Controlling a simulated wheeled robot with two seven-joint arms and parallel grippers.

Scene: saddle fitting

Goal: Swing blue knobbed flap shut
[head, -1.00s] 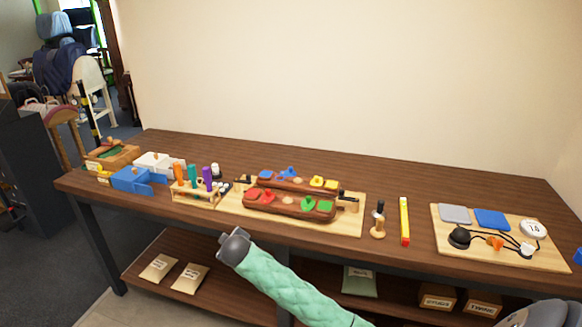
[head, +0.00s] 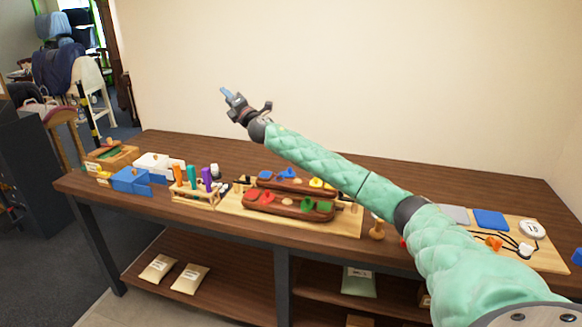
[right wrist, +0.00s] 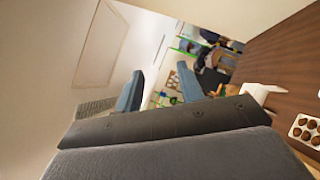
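The wooden saddle piece (head: 290,206) on the light board carries red and green flaps in front. Behind it, a second wooden row has blue and yellow flaps. The blue knobbed flap (head: 287,173) is small in the head view, with its knob standing up; I cannot tell how far open it is. My right gripper (head: 227,93) is raised in the air above the back of the table, left of the saddle and well clear of it. In the right wrist view its two blue-grey fingers (right wrist: 164,90) stand apart with nothing between them. My left gripper is not in view.
A blue box (head: 131,180), a white box (head: 153,161) and a rack of coloured handles (head: 195,194) stand to the left. An orange-brown post (head: 377,229) stands right of the board. My right arm crosses and hides part of the table's right side.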

